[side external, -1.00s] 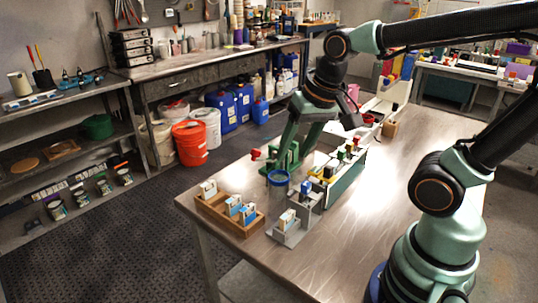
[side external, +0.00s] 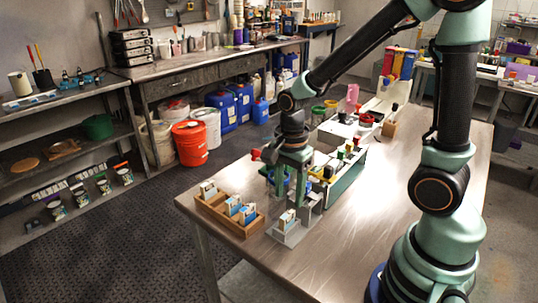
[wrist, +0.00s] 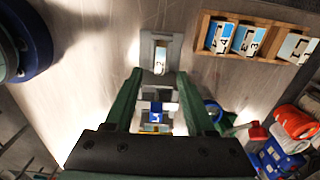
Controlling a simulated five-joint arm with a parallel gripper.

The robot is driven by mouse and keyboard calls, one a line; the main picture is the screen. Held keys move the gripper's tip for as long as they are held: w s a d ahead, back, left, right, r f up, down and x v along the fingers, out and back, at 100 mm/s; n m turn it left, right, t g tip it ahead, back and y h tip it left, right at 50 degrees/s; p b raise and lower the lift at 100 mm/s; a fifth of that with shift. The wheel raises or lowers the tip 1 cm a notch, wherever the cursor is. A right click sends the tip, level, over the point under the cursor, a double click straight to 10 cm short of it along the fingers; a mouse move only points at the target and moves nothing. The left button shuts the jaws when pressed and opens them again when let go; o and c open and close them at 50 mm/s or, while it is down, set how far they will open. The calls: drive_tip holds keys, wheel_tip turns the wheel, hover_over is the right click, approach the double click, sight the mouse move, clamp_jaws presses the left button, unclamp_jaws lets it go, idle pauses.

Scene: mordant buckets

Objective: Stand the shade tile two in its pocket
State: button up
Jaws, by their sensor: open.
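Shade tile two (wrist: 160,62), pale with a dark 2, sits in a grey stand (wrist: 147,42). In the side view, this tile (side external: 287,219) leans in the stand (side external: 289,236) at the table's near end. A wooden rack (wrist: 205,24) lies to its right in the wrist view and holds tiles marked 4 (wrist: 221,39), 3 (wrist: 248,41) and 1 (wrist: 298,48). There is an empty gap between tiles 3 and 1. My gripper (side external: 290,203) points down just behind tile two. Its fingers (wrist: 160,76) are apart with nothing seen held, tips short of the tile in the wrist view.
A grey fixture with a blue piece (wrist: 157,116) lies between and beneath my fingers. A blue-rimmed cup (wrist: 212,110) and a red-handled item (side external: 256,154) are close by. A long box of coloured items (side external: 345,177) stands behind. The table's right side is clear.

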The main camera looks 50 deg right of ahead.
sight(288, 213)
drive_tip(key=shift+a+f, duration=0.1)
drive_tip(key=shift+f, duration=3.35)
drive_tip(key=shift+c, duration=0.3)
clamp_jaws()
